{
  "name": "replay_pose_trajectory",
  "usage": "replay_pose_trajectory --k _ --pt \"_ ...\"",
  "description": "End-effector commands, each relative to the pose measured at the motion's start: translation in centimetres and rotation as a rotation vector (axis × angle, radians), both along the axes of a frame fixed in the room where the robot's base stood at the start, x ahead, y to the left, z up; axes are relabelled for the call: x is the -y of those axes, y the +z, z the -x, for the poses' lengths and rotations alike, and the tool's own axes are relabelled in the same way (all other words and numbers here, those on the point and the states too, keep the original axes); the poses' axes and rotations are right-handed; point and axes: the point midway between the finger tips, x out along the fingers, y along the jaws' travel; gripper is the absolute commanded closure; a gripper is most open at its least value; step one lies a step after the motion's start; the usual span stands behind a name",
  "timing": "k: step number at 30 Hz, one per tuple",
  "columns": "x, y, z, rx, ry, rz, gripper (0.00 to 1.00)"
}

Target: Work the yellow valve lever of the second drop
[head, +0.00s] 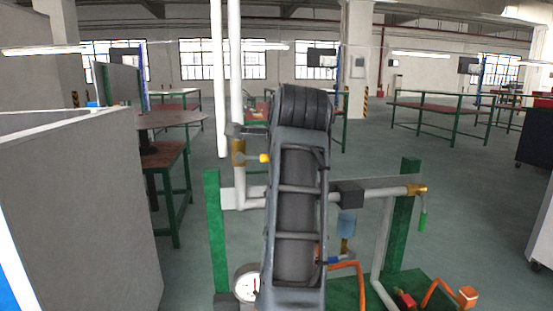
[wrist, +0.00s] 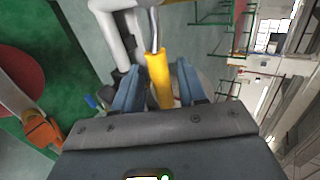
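A yellow valve lever (wrist: 159,80) on a bright metal stem stands between the two blue-grey fingers of my gripper (wrist: 157,84) in the wrist view. The fingers lie on either side of it, with a narrow gap visible at the right finger, so the gripper looks open around the lever. In the head view a yellow handle (head: 264,158) sticks out from a brass valve on the left white pipe (head: 240,190). My arm hides the middle of the rig and my gripper there. I cannot tell whether both views show the same handle.
Green posts (head: 404,215) carry the pipework. A green-handled lever (head: 422,219) hangs at the right. A gauge (head: 247,284), a blue lever (head: 341,259) and an orange hose (head: 352,270) are low down. A grey partition (head: 80,215) stands at the left.

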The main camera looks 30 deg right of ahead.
Motion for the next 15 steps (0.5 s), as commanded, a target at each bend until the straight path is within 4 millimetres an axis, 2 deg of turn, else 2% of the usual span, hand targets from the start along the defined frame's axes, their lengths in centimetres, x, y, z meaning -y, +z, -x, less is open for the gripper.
replay_pose_trajectory --k 8,15 --pt "-0.2 0.6 0.5 0.004 0.000 0.001 0.59" --pt "-1.1 2.7 3.5 0.005 0.001 0.001 0.59"
